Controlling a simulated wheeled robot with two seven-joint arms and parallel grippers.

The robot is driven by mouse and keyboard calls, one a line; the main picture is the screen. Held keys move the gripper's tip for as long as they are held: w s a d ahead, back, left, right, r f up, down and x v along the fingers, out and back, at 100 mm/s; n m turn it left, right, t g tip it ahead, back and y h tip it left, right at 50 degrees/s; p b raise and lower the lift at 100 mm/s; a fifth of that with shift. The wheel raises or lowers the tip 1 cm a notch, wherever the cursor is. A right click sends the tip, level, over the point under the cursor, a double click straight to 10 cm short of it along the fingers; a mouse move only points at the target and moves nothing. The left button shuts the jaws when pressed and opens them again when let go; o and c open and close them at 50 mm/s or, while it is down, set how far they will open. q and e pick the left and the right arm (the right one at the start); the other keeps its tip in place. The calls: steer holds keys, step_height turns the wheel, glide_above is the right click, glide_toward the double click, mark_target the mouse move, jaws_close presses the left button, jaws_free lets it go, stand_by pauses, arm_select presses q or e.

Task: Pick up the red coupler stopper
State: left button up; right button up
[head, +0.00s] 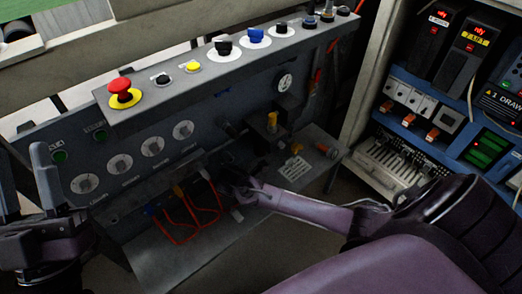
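A dark lower shelf (165,262) holds hose couplings with thin red wire loops (176,238) hanging in front of them. A coupling with an orange-red end (326,150) sits at the shelf's right end. I cannot tell for sure which red part is the coupler stopper. My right gripper (228,184) reaches in from the right and is beside the red loops. Its fingers are dark and small against the panel, so I cannot tell whether it is open or holding anything. My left gripper (22,165) is at the left edge, fingers up, apart and empty.
A sloped control ledge (150,107) overhangs the shelf, with a red mushroom button (121,88) and several knobs. Round dials (119,164) line the panel below it. An electrical cabinet (362,95) stands at the right. A brass fitting (272,121) rises behind the shelf.

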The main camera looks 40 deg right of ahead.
steer(key=c, duration=0.8)
arm_select(q)
steer(key=shift+w, duration=0.1)
